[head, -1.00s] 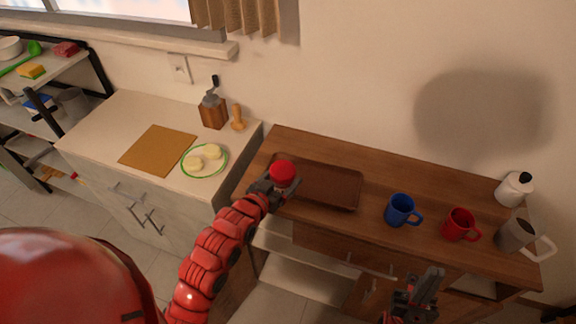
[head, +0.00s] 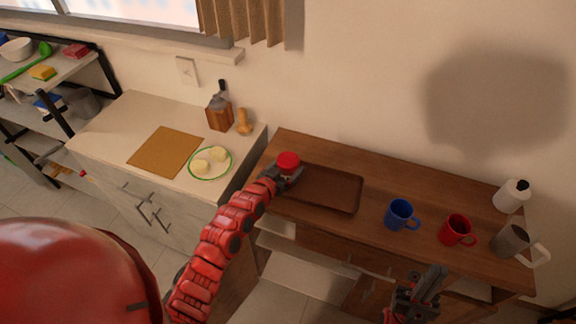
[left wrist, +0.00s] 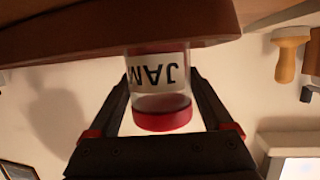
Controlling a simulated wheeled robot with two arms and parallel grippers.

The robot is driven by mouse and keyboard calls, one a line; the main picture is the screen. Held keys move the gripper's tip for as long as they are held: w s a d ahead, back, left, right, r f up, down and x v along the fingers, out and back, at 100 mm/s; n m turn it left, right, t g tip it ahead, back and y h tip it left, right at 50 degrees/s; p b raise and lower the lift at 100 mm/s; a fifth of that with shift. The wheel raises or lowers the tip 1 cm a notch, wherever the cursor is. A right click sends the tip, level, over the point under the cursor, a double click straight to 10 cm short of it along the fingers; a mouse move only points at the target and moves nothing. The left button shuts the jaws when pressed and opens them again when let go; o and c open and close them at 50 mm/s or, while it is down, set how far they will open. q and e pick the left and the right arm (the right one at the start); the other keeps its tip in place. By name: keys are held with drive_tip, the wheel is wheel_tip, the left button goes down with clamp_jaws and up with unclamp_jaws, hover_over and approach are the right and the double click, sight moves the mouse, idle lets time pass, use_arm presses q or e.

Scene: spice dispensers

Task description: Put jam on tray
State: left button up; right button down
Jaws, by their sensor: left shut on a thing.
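The jam jar, with a red lid, shows in the head view (head: 288,161) at the left end of the brown tray. In the left wrist view the jar (left wrist: 160,88) appears upside down, with a white label reading JAM. The brown tray (head: 335,190) lies on the wooden cabinet top. My left gripper (head: 284,178) is shut on the jar, with a finger on either side of it. The jar is over or at the tray's left part; I cannot tell whether its base touches the tray. My right gripper (head: 432,280) is in front of the cabinet; its jaw state is unclear.
On the cabinet stand a blue mug (head: 401,215), a red mug (head: 457,230), a grey cup (head: 511,240) and a white bottle (head: 512,195).

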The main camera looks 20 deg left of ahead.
use_arm(q)
drive_tip(key=shift+f, duration=0.1)
drive_tip(key=o, duration=1.5)
